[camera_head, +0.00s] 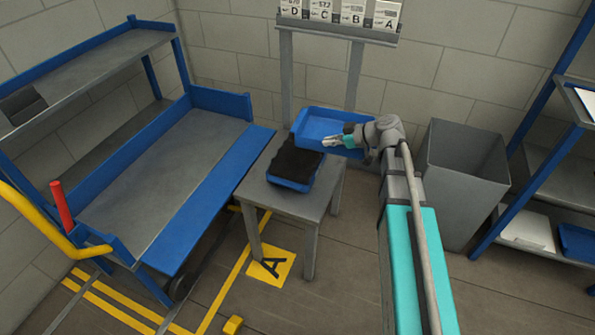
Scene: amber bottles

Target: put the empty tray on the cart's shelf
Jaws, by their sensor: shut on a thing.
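A blue empty tray (320,122) is in the head view, raised above the back right of the small grey table. My gripper (341,141) is shut on the near right part of its rim and holds it, slightly tilted. The blue and grey cart (150,190) stands at the left. Its lower deck is bare where I see it. Its upper shelf (90,70) carries a dark object (20,104) at the left end.
A second blue tray (290,184) filled with dark contents sits on the small grey table (316,202). A grey bin (465,180) stands right of my arm. A label rack (338,28) rises behind the table. A yellow handle (45,225) and red post (62,207) are at the cart's near end.

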